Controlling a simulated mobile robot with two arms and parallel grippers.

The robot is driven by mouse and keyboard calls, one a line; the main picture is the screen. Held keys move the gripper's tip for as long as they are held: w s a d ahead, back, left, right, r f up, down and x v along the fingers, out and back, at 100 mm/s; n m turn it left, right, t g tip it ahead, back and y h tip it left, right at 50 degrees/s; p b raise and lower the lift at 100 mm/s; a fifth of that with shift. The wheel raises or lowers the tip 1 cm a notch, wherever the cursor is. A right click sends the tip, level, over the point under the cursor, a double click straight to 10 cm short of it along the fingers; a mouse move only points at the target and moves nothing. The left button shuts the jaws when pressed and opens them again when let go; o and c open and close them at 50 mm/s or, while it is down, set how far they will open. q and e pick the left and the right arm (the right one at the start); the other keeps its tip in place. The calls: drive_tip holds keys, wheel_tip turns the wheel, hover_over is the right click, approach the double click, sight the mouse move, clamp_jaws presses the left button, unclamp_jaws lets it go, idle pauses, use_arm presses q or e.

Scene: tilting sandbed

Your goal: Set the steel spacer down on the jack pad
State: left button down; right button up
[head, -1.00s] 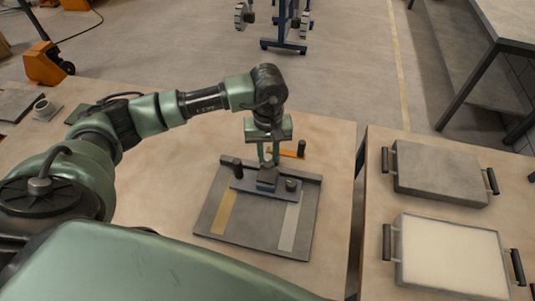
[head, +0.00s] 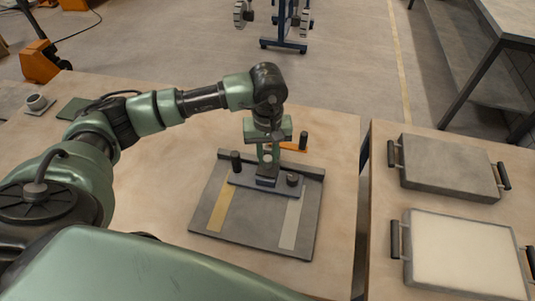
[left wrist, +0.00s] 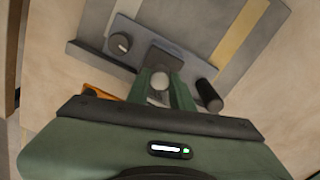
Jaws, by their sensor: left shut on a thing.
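My left gripper (head: 266,176) points down over the middle of the dark bar on the grey base plate (head: 210,207). Its fingers are shut on a pale, rounded piece that I take for the steel spacer (left wrist: 159,80), mostly hidden between them. The dark square block on the bar, which looks like the jack pad (head: 265,183), is directly under the fingertips; it also shows in the left wrist view (left wrist: 163,55). I cannot tell whether the spacer touches the pad. My right gripper is not in view.
A dark post (head: 235,161) and a round knob (head: 292,180) flank the pad on the bar. An orange lever (head: 291,147) lies behind. Two handled trays, one grey (head: 447,167) and one pale-filled (head: 466,256), are on the right table, across a gap.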

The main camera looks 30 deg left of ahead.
use_arm(q)
drive_tip(key=shift+b, duration=0.4)
idle(0.6)
drive_tip(key=shift+f, duration=0.15)
drive_tip(key=shift+f+b, duration=0.2)
drive_tip(key=shift+b, duration=0.4)
drive_tip(key=shift+f+b, duration=0.2)
drive_tip(key=shift+b, duration=0.35)
drive_tip(key=c, duration=0.7)
unclamp_jaws()
drive_tip(key=shift+o, duration=0.2)
